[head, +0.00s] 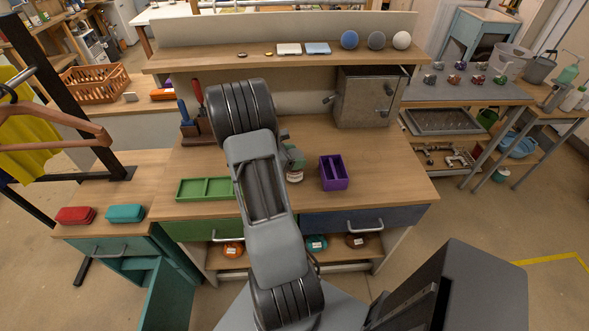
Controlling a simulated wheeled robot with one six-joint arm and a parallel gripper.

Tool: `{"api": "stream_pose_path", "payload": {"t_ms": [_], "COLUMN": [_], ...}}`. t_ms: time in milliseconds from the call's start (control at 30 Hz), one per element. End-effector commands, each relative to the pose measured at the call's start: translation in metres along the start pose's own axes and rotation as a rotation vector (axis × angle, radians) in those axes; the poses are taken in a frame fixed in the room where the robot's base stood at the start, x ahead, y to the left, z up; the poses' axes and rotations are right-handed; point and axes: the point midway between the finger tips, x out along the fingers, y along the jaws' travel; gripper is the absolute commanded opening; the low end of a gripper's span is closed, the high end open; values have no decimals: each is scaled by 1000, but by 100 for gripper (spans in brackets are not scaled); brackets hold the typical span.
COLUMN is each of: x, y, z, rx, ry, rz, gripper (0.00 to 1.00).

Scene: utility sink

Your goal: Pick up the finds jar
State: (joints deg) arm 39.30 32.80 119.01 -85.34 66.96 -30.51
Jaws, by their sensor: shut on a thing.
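The finds jar (295,176) appears as a small pale jar with a label, on or just above the wooden workbench (390,170). It is left of the purple divided box (334,173), and my arm hides part of it. My gripper (291,156) is at the jar's upper part, shut on it. The fingers are mostly hidden behind my arm, and I cannot tell whether the jar's base touches the bench.
A green tray (206,189) lies left on the bench, with a tool rack (197,132) behind it. A grey metal cabinet (367,97) stands at the back right. A raised shelf (215,60) holds three balls and small items. The right front bench is clear.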

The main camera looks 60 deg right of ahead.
Motion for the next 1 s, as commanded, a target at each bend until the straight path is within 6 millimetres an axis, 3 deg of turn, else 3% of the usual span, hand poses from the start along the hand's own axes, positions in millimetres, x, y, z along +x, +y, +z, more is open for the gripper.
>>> {"api": "stream_pose_path", "payload": {"t_ms": [200,567,800,1000], "x": [0,-1,-14,-39], "y": [-1,0,-2,-35], "z": [-3,0,30,63], "rx": [-3,-4,4,5], "ry": [5,6,3,2], "rz": [0,1,2,3], "gripper": [22,20,20,19]}}
